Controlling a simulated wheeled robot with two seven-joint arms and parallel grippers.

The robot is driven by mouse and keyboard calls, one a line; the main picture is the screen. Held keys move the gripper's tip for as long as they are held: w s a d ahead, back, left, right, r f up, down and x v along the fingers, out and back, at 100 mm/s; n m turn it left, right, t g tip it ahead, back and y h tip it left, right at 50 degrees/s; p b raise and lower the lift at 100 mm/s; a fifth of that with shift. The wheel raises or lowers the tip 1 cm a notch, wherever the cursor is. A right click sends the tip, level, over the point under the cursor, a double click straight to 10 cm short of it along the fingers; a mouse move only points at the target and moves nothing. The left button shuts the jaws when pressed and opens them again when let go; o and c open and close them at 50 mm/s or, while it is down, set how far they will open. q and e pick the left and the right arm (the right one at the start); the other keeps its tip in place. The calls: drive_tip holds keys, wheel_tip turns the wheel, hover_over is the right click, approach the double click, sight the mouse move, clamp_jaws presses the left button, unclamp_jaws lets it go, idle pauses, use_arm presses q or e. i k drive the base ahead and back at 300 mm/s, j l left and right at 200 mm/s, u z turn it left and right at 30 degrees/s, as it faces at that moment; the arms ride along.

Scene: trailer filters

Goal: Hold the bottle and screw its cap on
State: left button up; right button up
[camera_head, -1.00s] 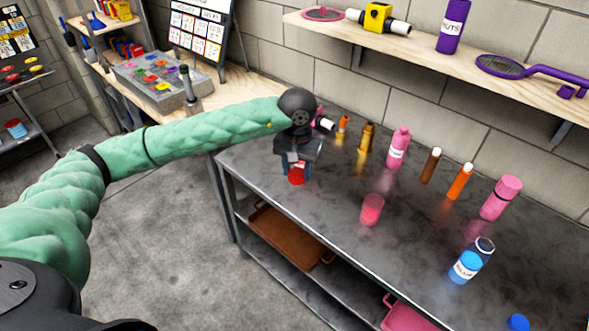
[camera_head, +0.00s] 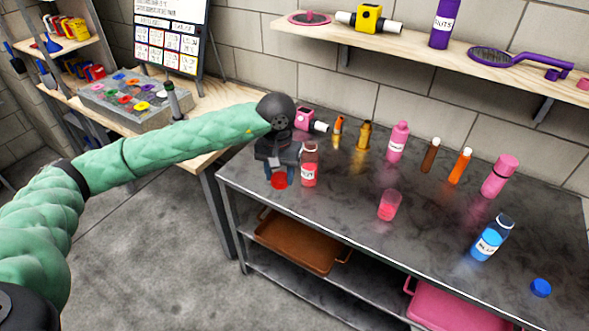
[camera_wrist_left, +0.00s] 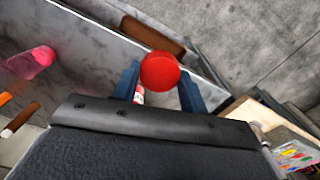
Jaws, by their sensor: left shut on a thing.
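My left gripper (camera_head: 278,172) is shut on a red cap (camera_head: 279,182) and holds it near the left end of the metal bench. The wrist view shows the red cap (camera_wrist_left: 160,71) between the two blue fingers. A red bottle (camera_head: 309,166) with a white label stands upright just right of the gripper, apart from the cap. Part of its label shows beside the left finger in the wrist view (camera_wrist_left: 139,97). A blue bottle (camera_head: 490,240) stands upright at the right with a clear, uncapped top. A blue cap (camera_head: 541,287) lies on the bench near it. My right gripper is out of view.
A pink cup (camera_head: 388,205) stands mid-bench (camera_head: 345,225). Several bottles line the back, including a pink one (camera_head: 397,142) and an orange one (camera_head: 460,166). A wooden shelf (camera_head: 430,55) hangs above. The bench front between cup and blue bottle is clear.

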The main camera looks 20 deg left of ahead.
sight(310, 160)
drive_tip(key=k+j+z, duration=0.1)
drive_tip(key=j, duration=0.35)
drive_tip(key=k+j+z, duration=0.1)
drive_tip(key=j, duration=0.3)
drive_tip(key=k+j+z, duration=0.1)
drive_tip(key=j, duration=0.3)
drive_tip(key=k+j+z, duration=0.1)
drive_tip(key=j, duration=0.3)
drive_tip(key=k+j+z, duration=0.1)
drive_tip(key=j, duration=0.3)
drive_tip(key=k, duration=0.1)
